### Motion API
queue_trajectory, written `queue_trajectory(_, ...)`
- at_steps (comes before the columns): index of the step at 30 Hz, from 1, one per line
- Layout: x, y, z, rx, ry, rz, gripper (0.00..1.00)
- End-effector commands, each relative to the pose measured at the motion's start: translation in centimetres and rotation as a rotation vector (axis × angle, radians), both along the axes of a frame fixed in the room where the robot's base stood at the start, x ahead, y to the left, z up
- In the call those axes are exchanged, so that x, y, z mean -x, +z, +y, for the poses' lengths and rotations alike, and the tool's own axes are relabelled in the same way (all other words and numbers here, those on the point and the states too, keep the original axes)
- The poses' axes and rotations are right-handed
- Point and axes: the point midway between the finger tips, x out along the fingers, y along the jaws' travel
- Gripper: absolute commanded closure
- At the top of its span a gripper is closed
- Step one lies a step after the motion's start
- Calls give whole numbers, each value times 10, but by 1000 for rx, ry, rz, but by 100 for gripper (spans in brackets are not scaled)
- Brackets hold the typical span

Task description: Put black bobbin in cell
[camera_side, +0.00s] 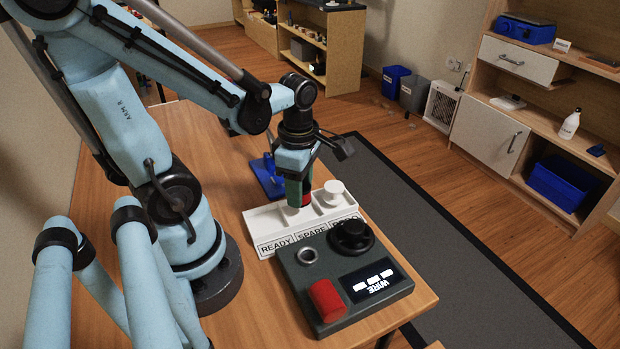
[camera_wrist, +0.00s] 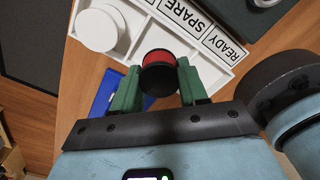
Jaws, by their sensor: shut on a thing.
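My gripper (camera_side: 299,198) is shut on the black bobbin, which has a red wound band and sits between the green fingers in the wrist view (camera_wrist: 158,76). In the side view only a red part of the bobbin (camera_side: 307,198) shows beside the fingers. The white tray (camera_side: 262,219) has cells labelled READY, SPARE and a third label partly hidden. The bobbin is at the middle part of the tray, near the SPARE cell; I cannot tell whether it touches the tray floor. A white bobbin (camera_side: 333,191) stands in the cell at the right end; it also shows in the wrist view (camera_wrist: 97,28).
A dark control box (camera_side: 318,262) with a black knob (camera_side: 351,236), a red cylinder (camera_side: 326,300) and a WIRE display stands in front of the tray. A blue object (camera_side: 266,177) lies behind the tray. The wooden table (camera_side: 215,150) is clear at the back left.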

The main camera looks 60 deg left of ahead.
Motion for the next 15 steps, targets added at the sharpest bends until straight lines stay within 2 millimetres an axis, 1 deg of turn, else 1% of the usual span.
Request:
queue_trajectory(3,-1,-12,0,0,0,0,93)
queue_trajectory(6,0,-19,0,0,0,0,93)
queue_trajectory(10,0,-23,0,0,0,0,93)
queue_trajectory(15,0,-23,0,0,0,0,93)
